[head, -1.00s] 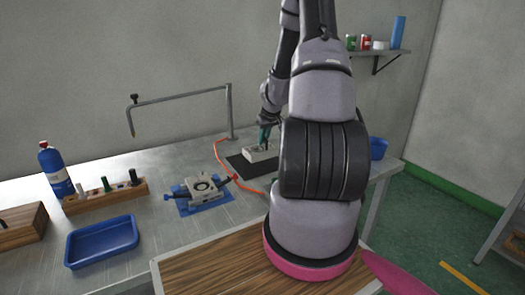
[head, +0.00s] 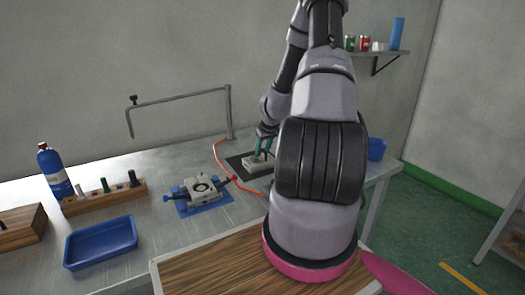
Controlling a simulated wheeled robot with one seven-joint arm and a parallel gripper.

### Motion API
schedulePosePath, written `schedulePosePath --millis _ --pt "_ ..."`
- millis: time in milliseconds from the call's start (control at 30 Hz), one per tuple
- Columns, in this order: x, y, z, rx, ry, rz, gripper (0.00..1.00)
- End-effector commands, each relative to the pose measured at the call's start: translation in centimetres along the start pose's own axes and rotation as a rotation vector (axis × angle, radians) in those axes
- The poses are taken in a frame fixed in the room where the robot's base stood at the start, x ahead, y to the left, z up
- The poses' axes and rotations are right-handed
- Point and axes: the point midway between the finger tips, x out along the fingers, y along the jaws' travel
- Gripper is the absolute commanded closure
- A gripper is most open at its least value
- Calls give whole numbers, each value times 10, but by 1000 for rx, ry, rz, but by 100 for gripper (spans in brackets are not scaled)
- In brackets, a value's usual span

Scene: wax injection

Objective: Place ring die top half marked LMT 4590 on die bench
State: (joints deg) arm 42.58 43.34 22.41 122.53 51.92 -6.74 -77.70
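The fingertips are small and partly hidden by my arm. Whether the die half rests on the mat or hangs just above it is hard to tell. No marking is readable on it. Another grey die part with a round opening (head: 201,187) sits in a blue fixture (head: 190,208) with dark handles at its sides.
The metal bench (head: 165,240) also holds a blue tray (head: 101,243), a wooden block with several pegs (head: 104,198), and a blue bottle (head: 54,172). An orange hose (head: 246,190) passes between fixture and mat. A bent metal arm (head: 180,97) rises at the back.

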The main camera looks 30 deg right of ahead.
Motion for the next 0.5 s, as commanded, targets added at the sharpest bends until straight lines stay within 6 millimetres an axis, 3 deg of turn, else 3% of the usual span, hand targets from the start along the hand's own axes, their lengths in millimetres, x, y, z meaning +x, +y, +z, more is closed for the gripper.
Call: schedulePosePath --millis 267,500 --pt "-4 0 -1 0 1 1 58" --pt "-38 0 -2 -4 3 3 58"
